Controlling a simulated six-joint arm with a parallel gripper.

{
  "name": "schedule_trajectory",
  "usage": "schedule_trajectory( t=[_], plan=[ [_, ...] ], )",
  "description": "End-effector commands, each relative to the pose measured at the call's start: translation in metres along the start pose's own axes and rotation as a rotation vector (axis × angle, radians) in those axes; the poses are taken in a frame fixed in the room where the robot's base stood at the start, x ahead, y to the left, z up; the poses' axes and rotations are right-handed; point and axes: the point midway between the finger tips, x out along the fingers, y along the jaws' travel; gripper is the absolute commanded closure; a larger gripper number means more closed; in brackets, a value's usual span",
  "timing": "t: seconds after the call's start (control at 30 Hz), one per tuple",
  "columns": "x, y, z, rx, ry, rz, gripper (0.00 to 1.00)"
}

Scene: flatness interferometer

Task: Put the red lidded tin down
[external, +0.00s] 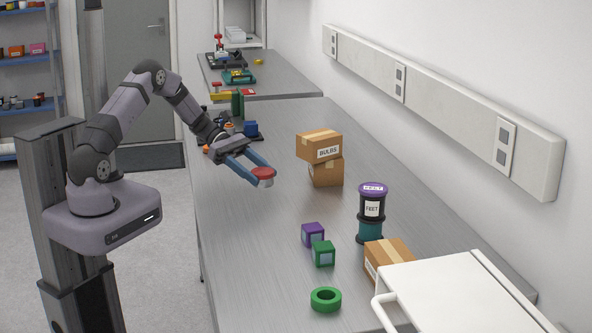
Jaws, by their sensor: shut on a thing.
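The red lidded tin (263,173) has a red top and a paler side below it. My gripper (259,171) has two blue fingers and is shut on the tin. It holds the tin out over the grey metal table (243,235), near the table's left side. The tin looks level and appears to be above the surface, though the exact height is hard to tell from this view.
Stacked cardboard boxes (319,145) stand right of the tin. Purple (313,234) and green (323,254) cubes, a green ring (326,299), stacked spools (371,211) and another box (388,258) stand nearer. A white cart (450,293) is at front right. The table's left-middle is clear.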

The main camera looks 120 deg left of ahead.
Motion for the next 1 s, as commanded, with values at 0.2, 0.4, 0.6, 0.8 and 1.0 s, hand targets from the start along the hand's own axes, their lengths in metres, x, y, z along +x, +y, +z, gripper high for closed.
schedule_trajectory(
  t=[0.2,0.4,0.6,0.8,1.0],
  plan=[
    [0.086,-0.038,0.058,0.094,0.0,-0.204,0.73],
    [0.155,-0.092,0.102,0.172,-0.001,-0.388,0.73],
    [0.212,-0.163,0.138,0.247,0.003,-0.58,0.73],
    [0.249,-0.246,0.165,0.317,0.013,-0.778,0.73],
    [0.26,-0.307,0.174,0.368,0.022,-0.924,0.73]
  ],
)
